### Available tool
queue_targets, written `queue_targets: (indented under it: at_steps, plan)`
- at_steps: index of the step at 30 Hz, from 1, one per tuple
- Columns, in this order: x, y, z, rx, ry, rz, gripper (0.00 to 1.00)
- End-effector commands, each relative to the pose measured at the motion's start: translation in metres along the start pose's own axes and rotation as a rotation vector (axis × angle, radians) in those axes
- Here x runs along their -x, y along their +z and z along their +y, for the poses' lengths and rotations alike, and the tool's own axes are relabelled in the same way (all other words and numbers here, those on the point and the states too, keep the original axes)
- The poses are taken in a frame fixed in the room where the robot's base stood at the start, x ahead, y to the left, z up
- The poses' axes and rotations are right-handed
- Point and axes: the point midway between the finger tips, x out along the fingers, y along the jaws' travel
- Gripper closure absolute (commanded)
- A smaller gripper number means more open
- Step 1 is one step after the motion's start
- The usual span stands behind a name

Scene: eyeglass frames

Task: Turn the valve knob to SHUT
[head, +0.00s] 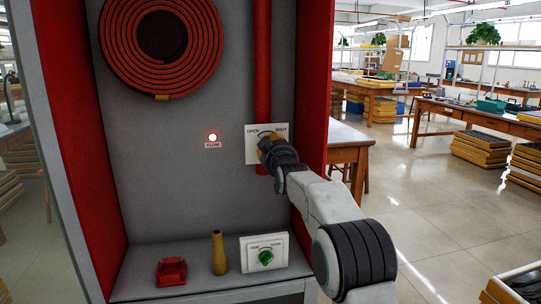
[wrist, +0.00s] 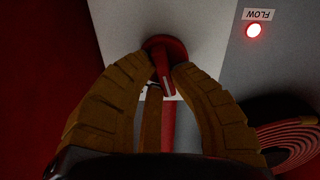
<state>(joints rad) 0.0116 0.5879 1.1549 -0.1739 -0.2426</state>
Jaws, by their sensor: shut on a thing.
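The valve plate (head: 283,129) is a white panel on the grey back wall in the head view, with OPEN at its left and SHUT at its right. My gripper (head: 268,150) is in front of the plate and hides the knob there. In the wrist view the red knob (wrist: 165,47) shows on the pale plate (wrist: 120,30). The tan fingers of my gripper (wrist: 163,73) are closed on either side of the knob's handle. A pale mark on the handle points down in that picture. The knob's exact setting against the labels cannot be read.
A lit red FLOW lamp (head: 212,137) is left of the plate. A red pipe (head: 262,60) runs above it. A coiled red hose (head: 201,40) hangs upper left. The shelf below holds a red part (head: 171,271), a brass nozzle (head: 219,254) and a green-knob box (head: 282,244).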

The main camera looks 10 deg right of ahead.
Motion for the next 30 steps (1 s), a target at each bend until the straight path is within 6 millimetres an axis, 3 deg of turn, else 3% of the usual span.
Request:
queue_targets:
  at_steps: [14, 15, 21, 23, 30]
  plan:
    - [-0.0002, -0.0001, -0.0017, -0.073, -0.003, -0.002, 1.00]
    - [-0.0002, -0.0002, -0.0017, -0.072, -0.003, -0.002, 0.77]
    - [-0.0002, 0.0002, -0.0012, -0.072, -0.002, -0.002, 0.60]
    - [-0.0002, 0.0003, -0.0010, -0.072, -0.002, -0.002, 0.54]
    - [-0.0001, 0.0003, -0.0004, -0.071, -0.001, -0.002, 0.54]
